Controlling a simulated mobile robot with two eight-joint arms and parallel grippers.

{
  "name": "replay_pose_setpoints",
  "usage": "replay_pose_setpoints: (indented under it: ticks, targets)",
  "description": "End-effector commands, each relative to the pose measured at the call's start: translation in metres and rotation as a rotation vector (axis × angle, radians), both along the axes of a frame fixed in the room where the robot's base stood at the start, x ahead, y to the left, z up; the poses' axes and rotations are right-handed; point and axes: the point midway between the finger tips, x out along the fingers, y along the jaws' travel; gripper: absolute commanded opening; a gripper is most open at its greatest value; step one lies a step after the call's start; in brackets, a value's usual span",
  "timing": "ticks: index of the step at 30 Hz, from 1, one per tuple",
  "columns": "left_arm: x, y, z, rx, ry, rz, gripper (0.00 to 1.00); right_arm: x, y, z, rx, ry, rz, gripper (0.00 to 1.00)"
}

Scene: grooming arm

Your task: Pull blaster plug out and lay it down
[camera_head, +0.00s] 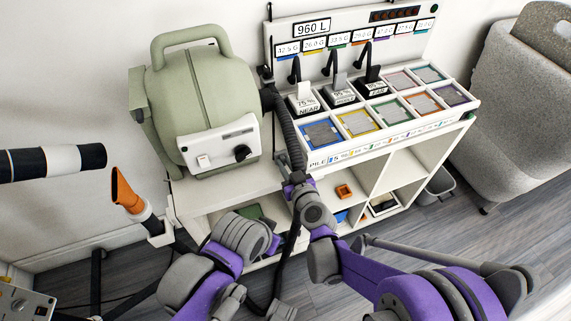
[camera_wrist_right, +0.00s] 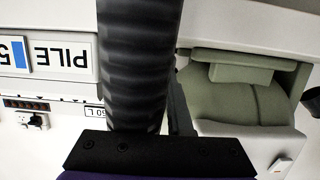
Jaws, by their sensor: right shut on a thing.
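The blaster (camera_head: 200,100) is a sage-green canister unit with a top handle and a white front panel, standing upright on the bench's left end. Its black ribbed hose (camera_head: 287,125) runs down from its right side. My right gripper (camera_head: 297,187) is shut on the hose, in front of the bench; its fingertips are small here. In the right wrist view the hose (camera_wrist_right: 138,65) rises straight from the dark gripper edge. That inverted view also shows a wall outlet with a black plug (camera_wrist_right: 37,120); I cannot tell whether it is the blaster's. My left arm is folded low; its fingertips cannot be made out.
The white bench (camera_head: 238,181) holds colored sample trays and several labelled levers at right. Shelves below hold an orange box (camera_head: 344,191). An orange nozzle (camera_head: 124,188) stands at left. A grey speckled chair (camera_head: 520,90) and bin (camera_head: 437,187) are right.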

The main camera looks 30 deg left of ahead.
Motion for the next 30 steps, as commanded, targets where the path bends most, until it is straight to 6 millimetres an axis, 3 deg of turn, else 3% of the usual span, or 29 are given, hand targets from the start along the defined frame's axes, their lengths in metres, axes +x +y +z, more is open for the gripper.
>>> replay_pose_setpoints:
  ticks: [26,27,30]
  targets:
    - [-0.0004,0.0,-0.0072,0.0,0.002,0.0,0.0,0.0001,0.0001,-0.0074,0.0,0.0,0.0,0.0]
    - [-0.0004,0.0,-0.0072,0.0,0.002,0.0,0.0,0.0001,0.0001,-0.0074,0.0,0.0,0.0,0.2]
    - [-0.0004,0.0,-0.0072,0.0,0.002,0.0,0.0,0.0001,0.0001,-0.0074,0.0,0.0,0.0,0.39]
